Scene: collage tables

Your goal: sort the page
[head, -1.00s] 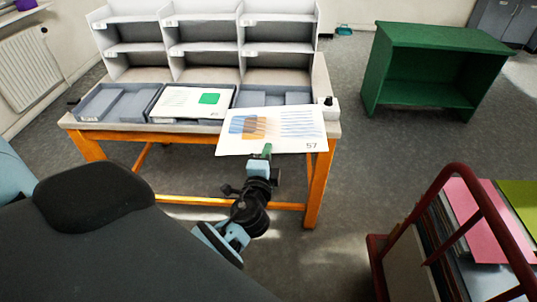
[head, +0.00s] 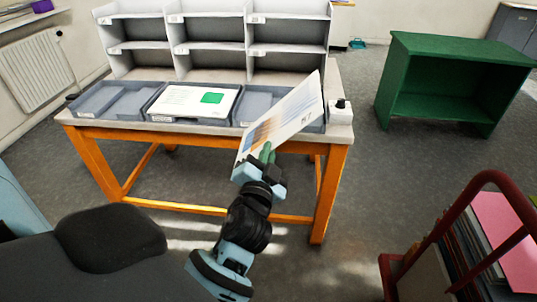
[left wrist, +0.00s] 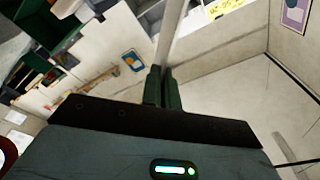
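In the head view a white page (head: 285,118) with orange and blue striped patterns and a printed number is held tilted in front of the table. My left gripper (head: 266,152) is shut on its lower edge. In the left wrist view the page (left wrist: 173,35) shows edge-on between the fingers of the same gripper (left wrist: 162,88). Behind it on the table are grey trays: a left tray (head: 108,101), a middle tray with a white page bearing a green square (head: 195,101), and a right tray (head: 254,107) partly hidden by the held page. My right gripper is not in view.
A white pigeonhole shelf (head: 215,47) stands at the back of the orange-legged table (head: 185,137). A small white device (head: 340,112) sits at its right corner. A green cabinet (head: 440,85) stands right; a red-framed cart (head: 455,220) with sheets is at lower right.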

